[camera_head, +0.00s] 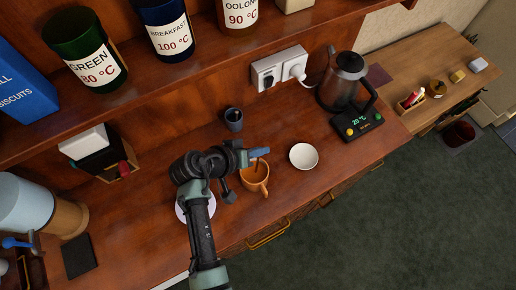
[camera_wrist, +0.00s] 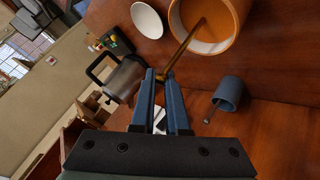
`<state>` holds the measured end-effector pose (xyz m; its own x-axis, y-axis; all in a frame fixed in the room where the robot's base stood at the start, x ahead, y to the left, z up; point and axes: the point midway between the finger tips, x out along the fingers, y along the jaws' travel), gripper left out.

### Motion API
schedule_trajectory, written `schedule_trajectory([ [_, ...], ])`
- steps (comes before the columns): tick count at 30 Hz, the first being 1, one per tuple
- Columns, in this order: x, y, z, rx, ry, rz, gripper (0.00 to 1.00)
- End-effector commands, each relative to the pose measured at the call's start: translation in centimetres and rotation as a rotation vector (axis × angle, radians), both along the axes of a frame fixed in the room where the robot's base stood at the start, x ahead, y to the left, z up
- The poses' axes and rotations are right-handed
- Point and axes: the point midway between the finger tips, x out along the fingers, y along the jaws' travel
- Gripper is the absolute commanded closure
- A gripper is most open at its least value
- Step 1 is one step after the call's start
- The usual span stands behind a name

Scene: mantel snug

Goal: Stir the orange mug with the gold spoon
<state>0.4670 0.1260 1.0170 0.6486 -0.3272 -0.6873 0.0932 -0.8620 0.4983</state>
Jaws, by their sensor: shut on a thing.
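The orange mug (camera_head: 261,186) stands upright on the wooden counter. In the wrist view the mug (camera_wrist: 236,42) is at the top, holding an orange-brown liquid. The gold spoon (camera_wrist: 183,48) slants from my gripper over the mug's rim, and its lower end is hidden in the liquid. In the head view a bit of the spoon (camera_head: 257,164) shows above the mug. My gripper (camera_wrist: 161,80) is shut on the spoon's upper end; it also shows in the head view (camera_head: 264,153), just above the mug.
A white bowl (camera_head: 304,156) stands close to the right of the mug. A dark blue cup (camera_head: 234,119) stands behind. A kettle (camera_head: 343,80) on its base is further right. A shelf with labelled canisters (camera_head: 85,50) hangs above. A white plate (camera_head: 181,212) lies partly under my arm.

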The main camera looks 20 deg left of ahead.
Motion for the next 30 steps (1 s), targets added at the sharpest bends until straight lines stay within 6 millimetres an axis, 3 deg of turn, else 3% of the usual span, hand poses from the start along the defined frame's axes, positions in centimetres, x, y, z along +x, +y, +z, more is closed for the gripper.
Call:
schedule_trajectory([
  [22, 1.4, -0.1, 6.3, 0.001, -0.001, 0.000, 1.00],
  [30, 1.6, -0.1, 6.8, 0.001, -0.001, 0.000, 1.00],
])
